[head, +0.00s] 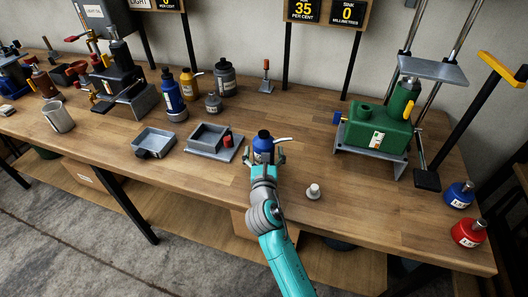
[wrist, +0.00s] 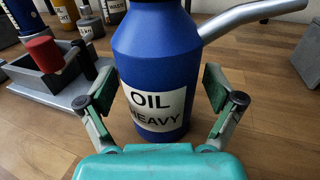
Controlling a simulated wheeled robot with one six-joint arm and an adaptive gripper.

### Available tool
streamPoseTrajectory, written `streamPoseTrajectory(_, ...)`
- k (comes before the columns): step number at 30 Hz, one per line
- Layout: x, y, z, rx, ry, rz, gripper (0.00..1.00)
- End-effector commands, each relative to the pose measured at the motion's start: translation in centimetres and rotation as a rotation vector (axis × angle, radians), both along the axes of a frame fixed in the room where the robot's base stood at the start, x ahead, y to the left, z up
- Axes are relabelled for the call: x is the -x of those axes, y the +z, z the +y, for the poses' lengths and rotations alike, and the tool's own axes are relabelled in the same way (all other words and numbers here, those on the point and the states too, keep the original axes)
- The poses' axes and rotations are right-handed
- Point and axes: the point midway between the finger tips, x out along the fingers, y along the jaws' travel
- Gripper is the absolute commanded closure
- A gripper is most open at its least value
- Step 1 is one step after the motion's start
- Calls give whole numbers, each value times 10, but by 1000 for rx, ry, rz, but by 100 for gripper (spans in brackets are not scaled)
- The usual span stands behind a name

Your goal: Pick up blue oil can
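The blue oil can (head: 263,143) stands upright on the wooden workbench, with a dark cap and a grey spout pointing right. In the wrist view the blue can (wrist: 158,62) fills the middle, and its white label reads "OIL HEAVY". Its top is cut off there. My gripper (head: 265,156) is at the can's near side. In the wrist view the fingers of my gripper (wrist: 161,88) are spread wide, one on each side of the can's lower body. The can looks to rest on the bench; firm finger contact is not visible.
A grey tray fixture with a red cylinder (head: 227,140) stands close left of the can. A small white-topped piece (head: 313,191) is to the right. A green machine (head: 378,129) stands farther right. Another blue bottle (head: 172,92) stands back left.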

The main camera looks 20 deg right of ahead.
Motion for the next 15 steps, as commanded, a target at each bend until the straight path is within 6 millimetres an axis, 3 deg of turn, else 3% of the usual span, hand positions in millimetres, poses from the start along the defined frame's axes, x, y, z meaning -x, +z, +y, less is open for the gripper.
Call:
streamPoseTrajectory(1, 0, 0, 0, 0, 0, 0, 29)
streamPoseTrajectory(9, 0, 0, 0, 0, 0, 0, 96)
streamPoseTrajectory(15, 0, 1, 0, 1, 0, -2, 97)
